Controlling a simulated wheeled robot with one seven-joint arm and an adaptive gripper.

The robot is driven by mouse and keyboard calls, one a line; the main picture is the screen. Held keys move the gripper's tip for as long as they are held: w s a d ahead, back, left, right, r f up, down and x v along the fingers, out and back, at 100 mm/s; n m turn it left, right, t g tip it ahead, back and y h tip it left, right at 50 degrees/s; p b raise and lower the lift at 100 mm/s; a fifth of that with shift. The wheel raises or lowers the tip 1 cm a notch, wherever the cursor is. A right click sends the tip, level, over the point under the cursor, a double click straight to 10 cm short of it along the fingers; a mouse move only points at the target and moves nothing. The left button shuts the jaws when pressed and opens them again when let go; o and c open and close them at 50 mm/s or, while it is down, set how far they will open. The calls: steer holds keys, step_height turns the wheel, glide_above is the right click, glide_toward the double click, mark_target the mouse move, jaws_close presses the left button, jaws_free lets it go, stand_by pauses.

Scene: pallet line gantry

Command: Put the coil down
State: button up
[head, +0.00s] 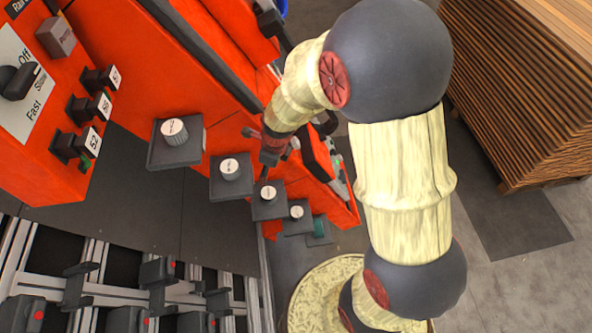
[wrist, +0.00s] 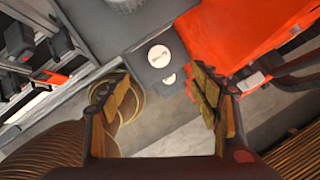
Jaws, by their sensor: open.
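My gripper (wrist: 158,88) is open in the wrist view, its two fingers with yellowish pads spread wide and nothing between them. In the head view my gripper (head: 268,160) is small, beside the orange-red machine and above the row of knobs. I cannot pick out a coil for certain in either view. A curved, ringed golden-brown shape (wrist: 133,105) shows behind the left finger in the wrist view, partly hidden; I cannot tell whether it is the coil.
Several grey knobs on dark square plates (head: 230,180) run beside the orange-red machine (head: 110,45). Metal rails with dark fittings (head: 110,288) lie at lower left. A stack of wooden slats (head: 520,90) stands at right. Grey floor (head: 525,250) is open below it.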

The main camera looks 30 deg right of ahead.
steer(key=s+r+n+t, duration=0.1)
steer(key=s+r+n, duration=0.3)
steer(key=r+n, duration=0.65)
steer(key=s+r+n+t, duration=0.2)
steer(key=s+r+n, duration=1.4)
steer(key=s+n, duration=0.1)
steer(key=shift+d+h, duration=0.4)
steer(key=shift+d, duration=0.05)
step_height(320, 180, down, 26)
steer(key=b, duration=2.6)
